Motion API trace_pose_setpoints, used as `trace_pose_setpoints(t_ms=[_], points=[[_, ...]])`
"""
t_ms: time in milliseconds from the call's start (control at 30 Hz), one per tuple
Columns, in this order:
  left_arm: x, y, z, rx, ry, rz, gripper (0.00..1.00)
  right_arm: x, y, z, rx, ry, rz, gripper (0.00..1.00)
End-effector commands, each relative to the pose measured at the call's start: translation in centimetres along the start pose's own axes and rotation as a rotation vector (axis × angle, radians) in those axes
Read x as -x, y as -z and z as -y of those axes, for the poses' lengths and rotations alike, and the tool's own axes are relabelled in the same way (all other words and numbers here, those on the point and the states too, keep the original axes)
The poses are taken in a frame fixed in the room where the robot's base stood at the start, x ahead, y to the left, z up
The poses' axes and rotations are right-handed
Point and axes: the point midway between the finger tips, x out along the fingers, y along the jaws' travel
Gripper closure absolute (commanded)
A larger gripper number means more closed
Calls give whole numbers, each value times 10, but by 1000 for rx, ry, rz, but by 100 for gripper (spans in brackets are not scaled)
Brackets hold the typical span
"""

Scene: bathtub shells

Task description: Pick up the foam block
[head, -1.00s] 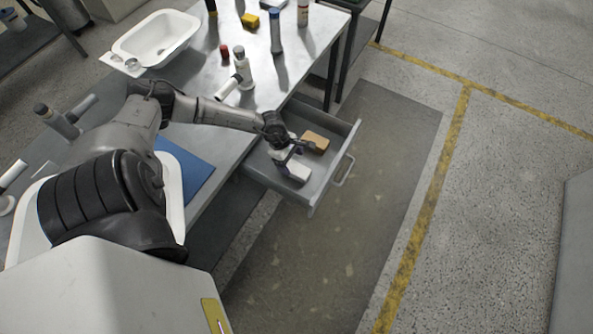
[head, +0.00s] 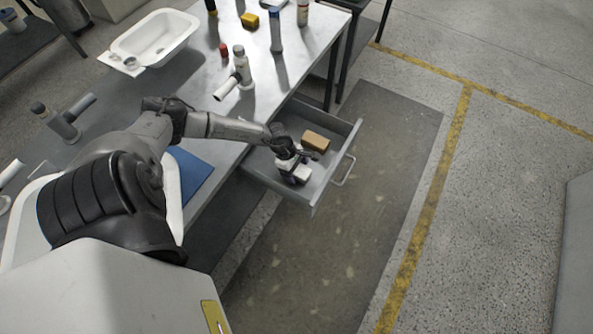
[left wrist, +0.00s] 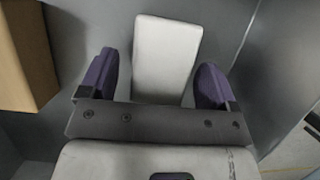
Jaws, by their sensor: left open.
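A pale white block (head: 303,173), which looks like the foam block, lies in the open grey drawer (head: 328,187). My left gripper (head: 292,173) is over it, inside the drawer, and partly hides it in the head view. In the left wrist view, the white block (left wrist: 165,55) shows between the two purple fingers of my left gripper (left wrist: 157,80). The gripper is open, with gaps on both sides of the block. The block's near end is hidden behind the gripper body. My right gripper is not in view.
A tan block (head: 315,141) lies beside the white one in the drawer; it also shows in the left wrist view (left wrist: 22,60). The drawer walls are close around the gripper. Bottles and a white basin (head: 153,38) stand on the metal table. The floor right of the drawer is clear.

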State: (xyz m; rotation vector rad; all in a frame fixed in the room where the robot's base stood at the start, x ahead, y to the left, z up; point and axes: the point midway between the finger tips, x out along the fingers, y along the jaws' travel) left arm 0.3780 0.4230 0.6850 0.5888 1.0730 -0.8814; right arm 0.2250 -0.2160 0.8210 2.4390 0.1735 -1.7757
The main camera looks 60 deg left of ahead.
Motion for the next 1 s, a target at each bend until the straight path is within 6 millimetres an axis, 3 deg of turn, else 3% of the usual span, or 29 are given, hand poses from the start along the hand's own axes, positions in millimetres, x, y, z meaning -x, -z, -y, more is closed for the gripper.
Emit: trace_pose_setpoints(t_ms=[667, 1000], points=[[-4, 2, 0, 0, 0, 0, 17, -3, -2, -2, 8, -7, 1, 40], [-4, 2, 0, 0, 0, 0, 47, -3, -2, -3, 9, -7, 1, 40]])
